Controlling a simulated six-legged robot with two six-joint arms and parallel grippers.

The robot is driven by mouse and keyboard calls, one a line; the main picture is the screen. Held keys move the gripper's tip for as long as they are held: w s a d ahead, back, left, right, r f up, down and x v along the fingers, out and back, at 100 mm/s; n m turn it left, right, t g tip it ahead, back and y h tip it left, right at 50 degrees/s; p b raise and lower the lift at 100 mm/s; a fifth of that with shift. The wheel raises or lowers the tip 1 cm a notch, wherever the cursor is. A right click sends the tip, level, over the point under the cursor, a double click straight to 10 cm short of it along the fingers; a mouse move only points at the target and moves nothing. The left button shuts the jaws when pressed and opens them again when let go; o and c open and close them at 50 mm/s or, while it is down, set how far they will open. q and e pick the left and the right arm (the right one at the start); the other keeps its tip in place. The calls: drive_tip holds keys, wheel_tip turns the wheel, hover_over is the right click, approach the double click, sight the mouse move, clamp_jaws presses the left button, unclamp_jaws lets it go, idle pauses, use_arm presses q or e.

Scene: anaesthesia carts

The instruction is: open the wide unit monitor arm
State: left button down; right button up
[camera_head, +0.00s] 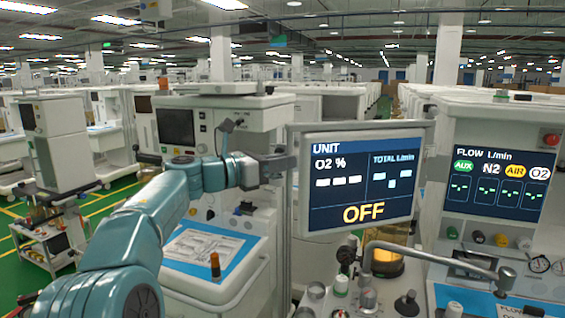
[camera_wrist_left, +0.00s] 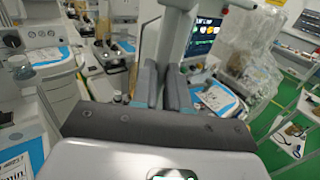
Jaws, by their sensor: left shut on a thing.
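The wide unit's monitor (camera_head: 362,180) is a flat screen in a pale grey frame, reading UNIT, O2 % and OFF, right of the middle in the head view. My left gripper (camera_head: 284,165) reaches in from the left and is shut at the left edge of the monitor's frame. In the left wrist view, the two grey fingers of my left gripper (camera_wrist_left: 163,88) close on a pale upright piece (camera_wrist_left: 174,40), which looks like the monitor's edge. The support behind the monitor is hidden. My right gripper is in neither view.
A second screen (camera_head: 497,180) reading FLOW stands on a white cart at the right. A curved grey bar (camera_head: 430,257) and several knobs lie below the monitor. A white cart (camera_head: 225,135) with a blue-edged worktop stands behind my left arm. Green floor shows at the left.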

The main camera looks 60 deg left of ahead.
use_arm(q)
drive_tip(key=shift+f, duration=0.1)
drive_tip(key=c, duration=1.1)
unclamp_jaws()
drive_tip(key=shift+w, duration=0.1)
drive_tip(key=s+b, duration=0.1)
drive_tip(key=s, duration=0.4)
drive_tip(key=s+a+b, duration=0.1)
drive_tip(key=s, duration=0.5)
drive_tip(key=s+b, duration=0.1)
drive_tip(key=s, duration=0.4)
drive_tip(key=shift+s+a, duration=0.15)
drive_tip(key=shift+s, duration=0.1)
